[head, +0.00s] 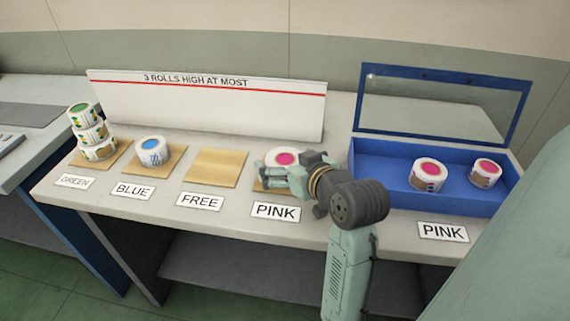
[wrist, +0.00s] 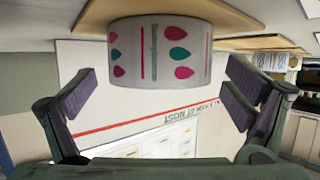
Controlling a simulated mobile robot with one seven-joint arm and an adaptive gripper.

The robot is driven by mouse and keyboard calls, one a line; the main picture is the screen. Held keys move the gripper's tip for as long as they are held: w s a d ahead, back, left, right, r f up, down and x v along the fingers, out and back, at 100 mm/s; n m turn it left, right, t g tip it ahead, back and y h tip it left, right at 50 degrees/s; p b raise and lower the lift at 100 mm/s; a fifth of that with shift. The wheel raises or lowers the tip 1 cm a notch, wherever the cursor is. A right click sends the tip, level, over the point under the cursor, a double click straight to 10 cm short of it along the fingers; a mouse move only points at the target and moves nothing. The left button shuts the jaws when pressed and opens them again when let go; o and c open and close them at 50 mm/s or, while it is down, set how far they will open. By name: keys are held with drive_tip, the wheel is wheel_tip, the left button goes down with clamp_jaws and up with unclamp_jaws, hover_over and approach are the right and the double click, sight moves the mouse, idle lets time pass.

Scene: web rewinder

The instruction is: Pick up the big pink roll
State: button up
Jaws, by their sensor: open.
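A pink-cored roll (head: 285,158) sits on a wooden pad behind a PINK label, partly hidden by my gripper (head: 283,170). In the wrist view this white roll (wrist: 160,50), with pink and teal drops, stands ahead of my gripper (wrist: 158,80), between the lines of its two open fingers. The fingers show no contact with it. Two more pink-cored rolls stand in the blue box at right: a larger one (head: 429,175) at left and a smaller one (head: 486,173) at right, apart from each other.
The blue box (head: 420,200) has its clear lid (head: 440,105) raised. A white board (head: 210,110) reading "3 ROLLS HIGH AT MOST" stands behind the pads. A green-cored stack (head: 90,132) and blue-cored roll (head: 152,151) are left. The FREE pad (head: 217,167) is bare.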

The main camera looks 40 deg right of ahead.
drive_tip(key=c, duration=1.3)
drive_tip(key=shift+c, duration=0.6)
drive_tip(key=shift+r, duration=0.15)
